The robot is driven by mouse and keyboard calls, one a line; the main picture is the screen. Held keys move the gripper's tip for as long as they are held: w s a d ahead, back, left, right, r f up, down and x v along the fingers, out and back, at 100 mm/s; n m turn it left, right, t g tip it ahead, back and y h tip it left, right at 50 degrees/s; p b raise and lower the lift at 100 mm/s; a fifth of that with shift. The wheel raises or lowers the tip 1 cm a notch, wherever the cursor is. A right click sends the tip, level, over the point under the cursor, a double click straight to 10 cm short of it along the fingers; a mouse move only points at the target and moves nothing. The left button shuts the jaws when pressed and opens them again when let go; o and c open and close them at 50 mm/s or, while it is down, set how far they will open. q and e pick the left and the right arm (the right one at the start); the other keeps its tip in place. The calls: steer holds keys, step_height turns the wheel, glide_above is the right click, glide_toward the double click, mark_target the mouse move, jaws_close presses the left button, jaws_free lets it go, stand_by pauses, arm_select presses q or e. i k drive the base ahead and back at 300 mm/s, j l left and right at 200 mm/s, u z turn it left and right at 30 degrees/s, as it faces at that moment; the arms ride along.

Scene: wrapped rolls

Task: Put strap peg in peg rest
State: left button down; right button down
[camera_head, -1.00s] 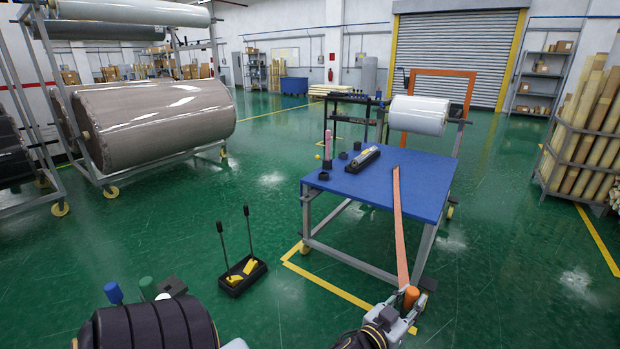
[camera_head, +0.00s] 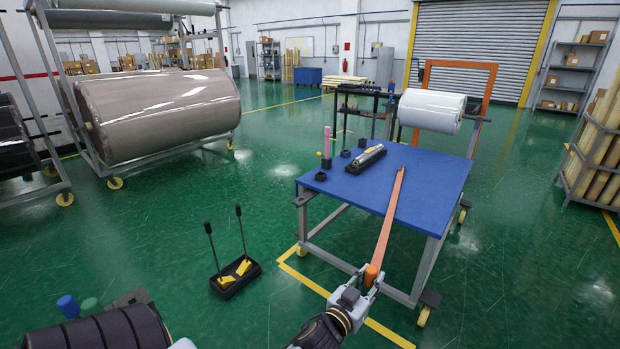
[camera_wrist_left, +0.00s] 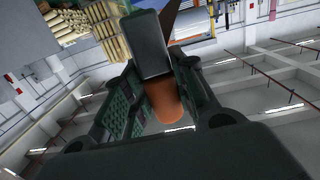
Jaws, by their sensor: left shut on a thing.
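My left gripper (camera_head: 367,286) is shut on an orange peg (camera_head: 371,275), in front of the blue table's near edge. The peg also shows between the fingers in the left wrist view (camera_wrist_left: 165,103). A flat orange strap (camera_head: 390,222) runs from the peg up across the table top. Small black cup-like holders stand along the table's left side, one at the near left corner (camera_head: 321,176) and another behind it (camera_head: 345,153). I cannot tell which is the peg rest. A pink upright rod (camera_head: 327,145) stands beside them. My right gripper is not in view.
The blue table (camera_head: 425,200) also bears a black tray (camera_head: 366,159) with a grey tool. A white wrapped roll (camera_head: 431,111) hangs behind it. A black floor box (camera_head: 235,278) with two upright handles stands left of the table. Green floor between is clear.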

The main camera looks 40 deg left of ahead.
mark_target(320, 180)
steer(key=i+u, duration=0.8)
steer(key=i, duration=0.35)
